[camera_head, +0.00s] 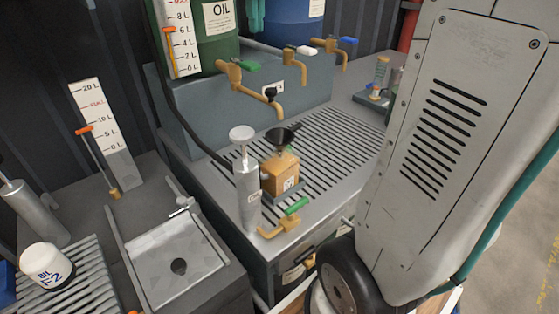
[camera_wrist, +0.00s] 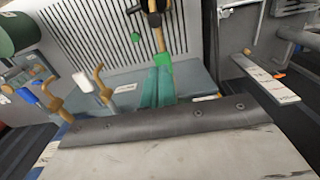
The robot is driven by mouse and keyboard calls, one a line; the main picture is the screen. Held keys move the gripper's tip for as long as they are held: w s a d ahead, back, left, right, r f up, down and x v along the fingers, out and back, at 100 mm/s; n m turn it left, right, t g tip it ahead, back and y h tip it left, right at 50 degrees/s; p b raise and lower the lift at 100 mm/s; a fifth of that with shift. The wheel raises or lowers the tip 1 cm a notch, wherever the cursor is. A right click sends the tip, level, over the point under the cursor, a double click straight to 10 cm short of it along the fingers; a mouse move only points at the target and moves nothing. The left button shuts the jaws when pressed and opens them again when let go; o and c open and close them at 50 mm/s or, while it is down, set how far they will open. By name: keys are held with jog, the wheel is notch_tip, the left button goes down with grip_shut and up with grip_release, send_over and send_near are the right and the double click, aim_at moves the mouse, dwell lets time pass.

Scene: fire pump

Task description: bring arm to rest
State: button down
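My gripper (camera_wrist: 157,86) shows in the wrist view as two teal fingers side by side, almost touching, with nothing seen between them. The grey housing below them is mine. The fingertips appear close to the green tap handle (camera_wrist: 163,67) of an orange tap; I cannot tell whether they touch it. In the head view, the teal fingers (camera_head: 257,14) hang at the top edge, between the green oil barrel (camera_head: 220,20) and the blue barrel (camera_head: 293,20). The large grey arm link at the right of the head view is mine.
Taps with white (camera_head: 306,50) and blue (camera_head: 347,41) handles stand beside the green one. A pump cylinder (camera_head: 247,190) and an orange block (camera_head: 281,175) with a black funnel (camera_head: 281,137) stand on the slatted bench.

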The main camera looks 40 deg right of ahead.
dwell(0.5)
jog(key=s+a+f, duration=0.5)
jog(key=s+f, duration=0.3)
jog(key=s, duration=0.3)
jog(key=s+a+f+t, duration=0.1)
jog(key=s+a+f, duration=0.4)
jog(key=s+f, duration=0.4)
jog(key=shift+s+a, duration=0.25)
jog(key=shift+s, duration=0.6)
jog(key=shift+f, duration=0.1)
dwell(1.0)
